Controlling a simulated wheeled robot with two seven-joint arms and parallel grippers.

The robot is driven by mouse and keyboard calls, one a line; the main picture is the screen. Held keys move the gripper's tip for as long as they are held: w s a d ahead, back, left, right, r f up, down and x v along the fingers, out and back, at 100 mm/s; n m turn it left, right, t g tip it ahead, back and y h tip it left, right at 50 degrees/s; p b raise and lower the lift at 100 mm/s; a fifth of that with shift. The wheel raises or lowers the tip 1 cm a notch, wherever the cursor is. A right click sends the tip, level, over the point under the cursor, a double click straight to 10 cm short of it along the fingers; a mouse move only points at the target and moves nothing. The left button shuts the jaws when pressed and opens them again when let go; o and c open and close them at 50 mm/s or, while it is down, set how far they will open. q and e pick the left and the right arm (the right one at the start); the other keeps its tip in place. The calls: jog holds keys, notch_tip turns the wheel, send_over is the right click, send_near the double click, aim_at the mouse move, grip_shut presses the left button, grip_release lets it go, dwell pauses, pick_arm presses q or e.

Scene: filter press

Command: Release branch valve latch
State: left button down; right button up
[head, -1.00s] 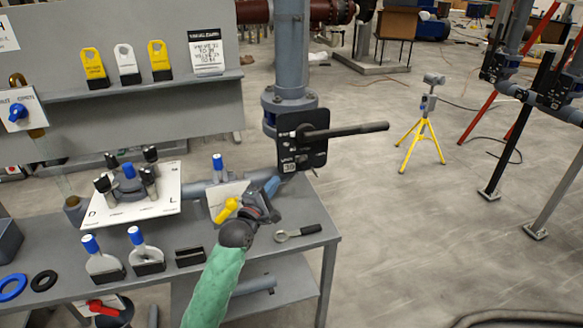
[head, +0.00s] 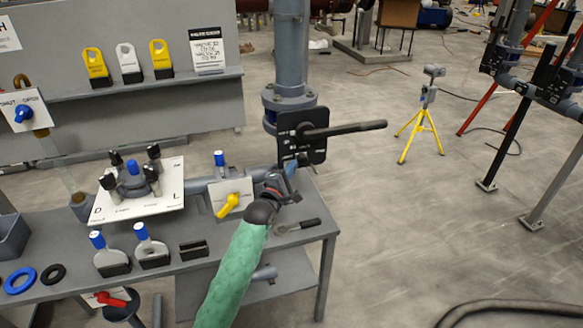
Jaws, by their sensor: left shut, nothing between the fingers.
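The branch valve is on the grey vertical pipe (head: 291,55). It has a black plate (head: 313,150) with small white markings and a long black lever (head: 345,129) pointing right. The latch cannot be told apart clearly on the plate. My left gripper (head: 290,172), at the end of a green-sleeved arm, is shut and empty. My right gripper is not in view.
A yellow handle (head: 228,205) on a white plate is left of my gripper. A ring-ended tool (head: 297,226) lies at the bench's right edge. A white board with black knobs (head: 105,209) stands farther left. Open floor lies to the right, with a yellow tripod (head: 424,130).

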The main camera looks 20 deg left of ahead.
aim_at(303, 164)
pick_arm(q)
jog(key=shift+w+d, duration=0.45)
jog(key=shift+d, duration=0.25)
jog(key=shift+w+d, duration=0.45)
jog(key=shift+d, duration=0.25)
jog(key=shift+r, duration=0.1)
